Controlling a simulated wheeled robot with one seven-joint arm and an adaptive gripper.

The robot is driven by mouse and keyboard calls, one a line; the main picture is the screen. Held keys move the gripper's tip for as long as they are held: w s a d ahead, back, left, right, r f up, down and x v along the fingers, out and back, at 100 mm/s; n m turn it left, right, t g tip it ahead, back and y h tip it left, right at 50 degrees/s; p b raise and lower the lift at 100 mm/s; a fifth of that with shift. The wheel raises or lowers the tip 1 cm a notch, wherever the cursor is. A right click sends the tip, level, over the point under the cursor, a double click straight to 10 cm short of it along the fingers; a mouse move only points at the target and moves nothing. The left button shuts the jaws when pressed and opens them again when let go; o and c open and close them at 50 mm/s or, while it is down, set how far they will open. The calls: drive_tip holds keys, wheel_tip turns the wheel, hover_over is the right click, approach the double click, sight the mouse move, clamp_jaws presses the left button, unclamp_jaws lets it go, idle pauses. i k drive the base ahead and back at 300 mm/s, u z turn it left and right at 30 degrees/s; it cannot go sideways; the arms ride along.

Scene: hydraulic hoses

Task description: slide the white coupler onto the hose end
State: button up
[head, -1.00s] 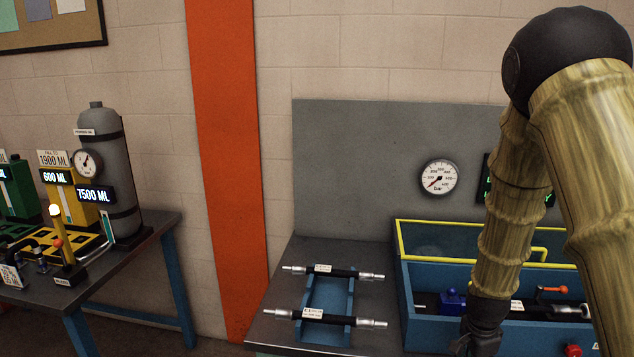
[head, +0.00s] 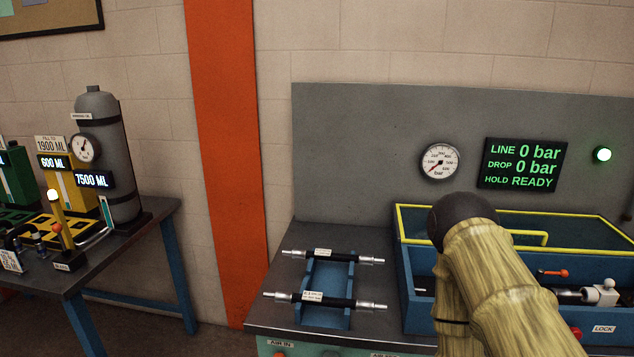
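A blue test box (head: 415,300) stands on the right bench, partly hidden by my arm. A hose lies in its front trough; its dark right end (head: 567,294) with a metal fitting shows to the right of my arm. The white coupler (head: 604,292) is at that end, close to or touching the fitting; I cannot tell whether it is around it. The hose's middle is hidden behind my arm. My gripper is out of view, below the picture or behind my arm.
Two labelled hoses (head: 326,298) lie across a blue rack (head: 330,272) to the left. A red-orange lever (head: 553,273) is behind the hose end, and a LOCK label (head: 604,329) is on the box front. The screen (head: 523,163) reads 0 bar and HOLD READY. A yellow-edged guard (head: 545,237) stands behind.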

sight(598, 295)
drive_tip(key=u, duration=0.75)
drive_tip(key=k, duration=0.15)
drive_tip(key=z, duration=0.9)
drive_tip(key=i, duration=0.55)
